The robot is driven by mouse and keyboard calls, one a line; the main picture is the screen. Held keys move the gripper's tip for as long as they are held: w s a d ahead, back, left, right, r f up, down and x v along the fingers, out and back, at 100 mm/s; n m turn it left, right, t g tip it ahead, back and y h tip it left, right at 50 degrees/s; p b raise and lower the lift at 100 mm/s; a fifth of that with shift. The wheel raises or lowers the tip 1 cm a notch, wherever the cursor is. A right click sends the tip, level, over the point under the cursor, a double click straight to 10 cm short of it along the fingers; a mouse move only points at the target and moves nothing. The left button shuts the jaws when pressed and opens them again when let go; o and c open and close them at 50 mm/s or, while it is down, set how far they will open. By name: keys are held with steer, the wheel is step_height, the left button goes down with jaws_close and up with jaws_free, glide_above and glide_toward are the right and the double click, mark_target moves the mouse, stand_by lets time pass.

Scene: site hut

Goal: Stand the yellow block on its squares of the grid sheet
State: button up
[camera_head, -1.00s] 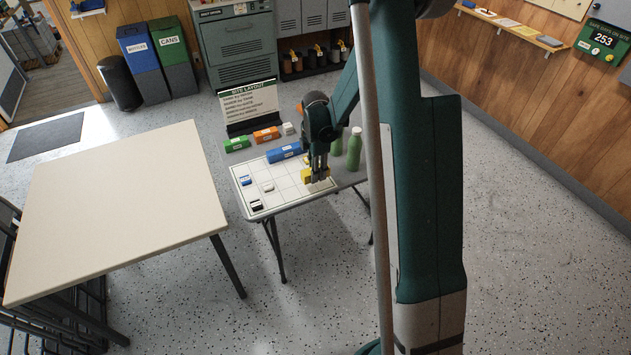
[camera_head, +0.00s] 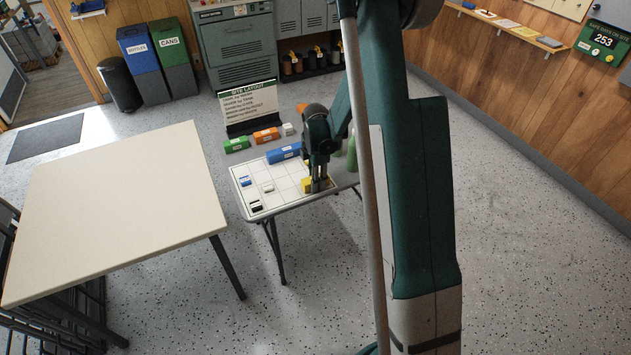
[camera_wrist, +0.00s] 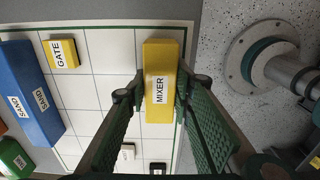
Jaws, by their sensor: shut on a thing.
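My gripper (camera_head: 319,190) is low at the right front of the grid sheet (camera_head: 283,186) on the small table. It is shut on a long yellow block labelled MIXER (camera_wrist: 159,85). One end of this yellow block (camera_head: 306,185) shows in the head view, left of the fingers. In the wrist view the block spans several squares of the grid sheet (camera_wrist: 105,50), near its right border. I cannot tell whether it touches the sheet. A smaller yellow block labelled GATE (camera_wrist: 62,54) stands on the sheet; my arm hides it in the head view.
A blue SAND block (camera_head: 283,152), small blue-and-white (camera_head: 245,181), white (camera_head: 267,187) and black-and-white (camera_head: 256,205) blocks are on the sheet. Green (camera_head: 236,144) and orange (camera_head: 266,135) blocks lie behind. A green bottle (camera_head: 352,155) stands right of my gripper. A SITE LAYOUT board (camera_head: 250,105) stands behind.

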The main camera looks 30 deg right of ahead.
steer(key=shift+f, duration=0.2)
steer(key=o, duration=1)
steer(key=shift+r, duration=0.1)
steer(key=shift+c, duration=0.2)
steer(key=shift+r, duration=0.1)
step_height(320, 180, up, 12)
steer(key=p, duration=0.1)
steer(key=shift+p, duration=0.3)
steer(key=shift+r, duration=0.15)
